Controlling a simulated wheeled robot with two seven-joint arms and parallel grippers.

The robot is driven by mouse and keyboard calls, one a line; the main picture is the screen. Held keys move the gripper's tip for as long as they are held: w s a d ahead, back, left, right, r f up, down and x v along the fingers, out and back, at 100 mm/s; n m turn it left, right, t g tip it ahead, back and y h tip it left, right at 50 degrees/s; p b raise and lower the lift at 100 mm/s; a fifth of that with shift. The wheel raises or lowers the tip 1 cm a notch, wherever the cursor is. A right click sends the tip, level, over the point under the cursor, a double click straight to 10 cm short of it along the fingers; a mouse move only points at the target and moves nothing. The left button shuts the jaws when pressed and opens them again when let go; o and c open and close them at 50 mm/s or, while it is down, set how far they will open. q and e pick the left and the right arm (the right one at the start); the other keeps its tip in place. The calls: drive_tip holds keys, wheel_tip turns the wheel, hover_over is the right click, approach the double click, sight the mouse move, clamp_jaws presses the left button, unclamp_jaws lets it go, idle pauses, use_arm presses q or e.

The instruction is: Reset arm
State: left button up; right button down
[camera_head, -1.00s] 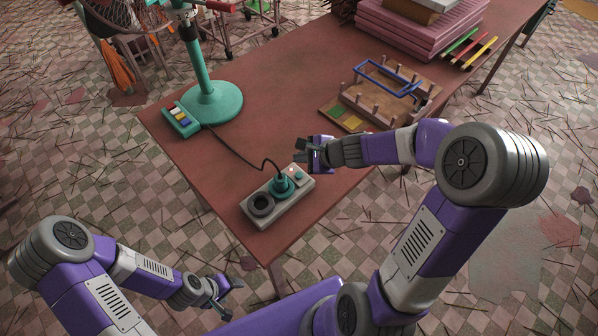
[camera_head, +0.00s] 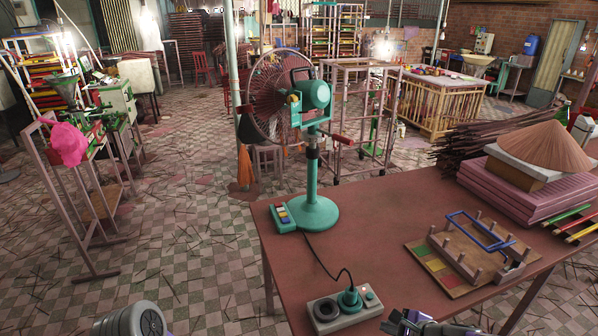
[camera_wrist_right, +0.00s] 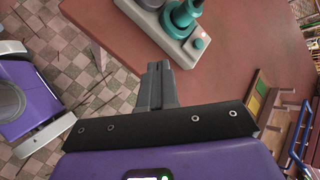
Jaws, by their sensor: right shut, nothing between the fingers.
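My right gripper (camera_head: 405,322) shows at the bottom edge of the head view, beside the right end of the grey socket box (camera_head: 343,312). In the right wrist view its fingers (camera_wrist_right: 158,72) are together with nothing between them, apart from the box. The teal plug (camera_head: 350,297) sits upright on the box, in or over its right socket, with a black cord running to the fan's switch base (camera_head: 283,217). The left socket (camera_head: 325,310) is empty. My left gripper is out of view; only a grey joint of an arm of mine shows at the bottom left.
The teal standing fan (camera_head: 314,190) stands on the red-brown table (camera_head: 385,215). A wooden rack with a blue frame (camera_head: 470,250) and pink stacked blocks under a conical hat (camera_head: 545,150) are to the right. The table's middle is clear.

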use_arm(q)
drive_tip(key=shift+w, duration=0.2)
use_arm(e)
drive_tip(key=s+a+f+n+g, duration=0.2)
drive_tip(key=s+a+f+n, duration=0.2)
drive_tip(key=f, duration=0.5)
drive_tip(key=s+a+f+n+g, duration=0.2)
drive_tip(key=s+a+f+n, duration=0.2)
drive_tip(key=s+f+n, duration=0.3)
drive_tip(key=s+a+f+n+g, duration=0.3)
drive_tip(key=s+f+n, duration=0.3)
drive_tip(key=f, duration=0.4)
drive_tip(key=shift+s+a+f+n+h, duration=0.3)
drive_tip(key=shift+s+a+f+n, duration=0.1)
drive_tip(key=shift+a+n, duration=0.25)
